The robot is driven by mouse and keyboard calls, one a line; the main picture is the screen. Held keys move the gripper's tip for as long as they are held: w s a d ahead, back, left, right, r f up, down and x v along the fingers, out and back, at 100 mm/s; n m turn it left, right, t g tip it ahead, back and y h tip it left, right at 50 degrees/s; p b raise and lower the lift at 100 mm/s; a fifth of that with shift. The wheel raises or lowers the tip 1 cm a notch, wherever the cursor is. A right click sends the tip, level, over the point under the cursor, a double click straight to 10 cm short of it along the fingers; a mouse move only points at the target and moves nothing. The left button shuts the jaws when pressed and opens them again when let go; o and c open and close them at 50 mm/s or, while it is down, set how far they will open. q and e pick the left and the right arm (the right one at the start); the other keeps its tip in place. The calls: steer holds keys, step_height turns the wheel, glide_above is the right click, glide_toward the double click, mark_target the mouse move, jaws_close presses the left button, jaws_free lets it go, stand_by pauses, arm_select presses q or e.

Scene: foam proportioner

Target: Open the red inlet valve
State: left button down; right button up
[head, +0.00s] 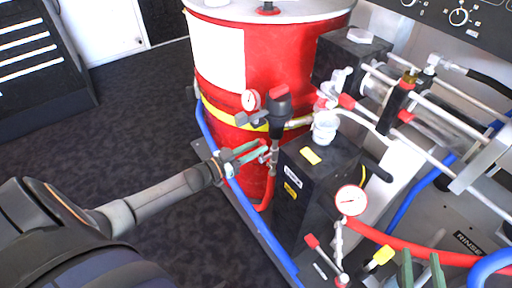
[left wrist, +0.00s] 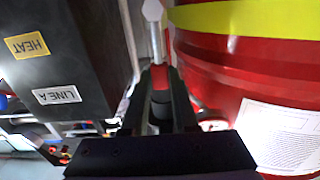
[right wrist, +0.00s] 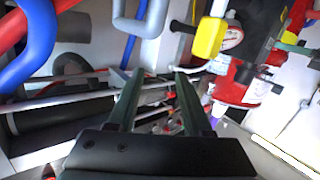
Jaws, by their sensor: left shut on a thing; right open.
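My left gripper (head: 266,153) is beside the red drum and the black heater box, at an upright pipe. In the left wrist view its fingers (left wrist: 158,88) are shut on a red handle (left wrist: 158,76), which I take to be the red inlet valve. The handle sits at the end of a metal pipe (left wrist: 155,40). In the head view the fingers largely hide the handle, and I cannot tell its exact turn angle. My right gripper (head: 422,270) is open and empty at the bottom right, and its spread fingers show in the right wrist view (right wrist: 158,78).
The red drum (head: 290,65) stands behind the left gripper, and the black heater box (head: 318,180) is to its right. A gauge (head: 351,200), another red-handled valve (head: 315,243) and a yellow handle (head: 383,255) lie near the right gripper. Blue and red hoses run around. Open carpet (head: 140,130) lies left.

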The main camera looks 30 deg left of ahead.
arm_select(q)
steer(key=c, duration=0.7)
jaws_free()
steer(key=shift+s, duration=0.15)
arm_select(e)
steer(key=shift+s, duration=0.15)
